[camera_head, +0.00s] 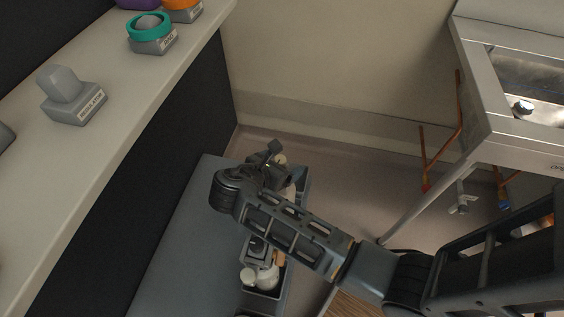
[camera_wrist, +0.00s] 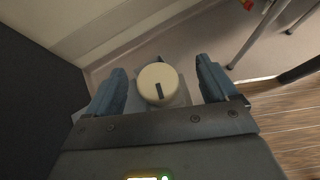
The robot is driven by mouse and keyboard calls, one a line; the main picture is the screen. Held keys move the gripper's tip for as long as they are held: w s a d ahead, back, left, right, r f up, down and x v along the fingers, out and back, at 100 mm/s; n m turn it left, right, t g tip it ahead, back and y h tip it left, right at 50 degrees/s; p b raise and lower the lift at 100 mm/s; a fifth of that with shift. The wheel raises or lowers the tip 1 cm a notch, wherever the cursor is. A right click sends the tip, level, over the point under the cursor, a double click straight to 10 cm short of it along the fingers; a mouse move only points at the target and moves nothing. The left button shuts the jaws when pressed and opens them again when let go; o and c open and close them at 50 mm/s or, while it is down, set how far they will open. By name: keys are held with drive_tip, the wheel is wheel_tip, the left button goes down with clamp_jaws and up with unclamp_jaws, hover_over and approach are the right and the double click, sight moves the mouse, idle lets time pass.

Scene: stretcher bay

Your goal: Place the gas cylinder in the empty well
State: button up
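A round cream cap with a dark slot (camera_wrist: 158,82) shows between my gripper's two blue fingers in the wrist view. It tops a pale grey body, mostly hidden below it; it may be the gas cylinder. My gripper (camera_wrist: 160,84) has its fingers spread on either side, with a gap beside the cap. I cannot tell whether they touch the body. In the head view my gripper (camera_head: 272,160) is over the far end of a grey cart (camera_head: 185,230), and a small cream part (camera_head: 280,159) shows beside it. The empty well is not clearly visible; my arm covers part of the cart.
A tray on the cart holds a white container (camera_head: 266,276) and other items. A pale shelf (camera_head: 130,95) at left carries several labelled grey holders, one with a teal ring (camera_head: 150,30). Floor between is open.

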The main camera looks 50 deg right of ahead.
drive_tip(key=shift+o, duration=0.4)
drive_tip(key=v, duration=1.2)
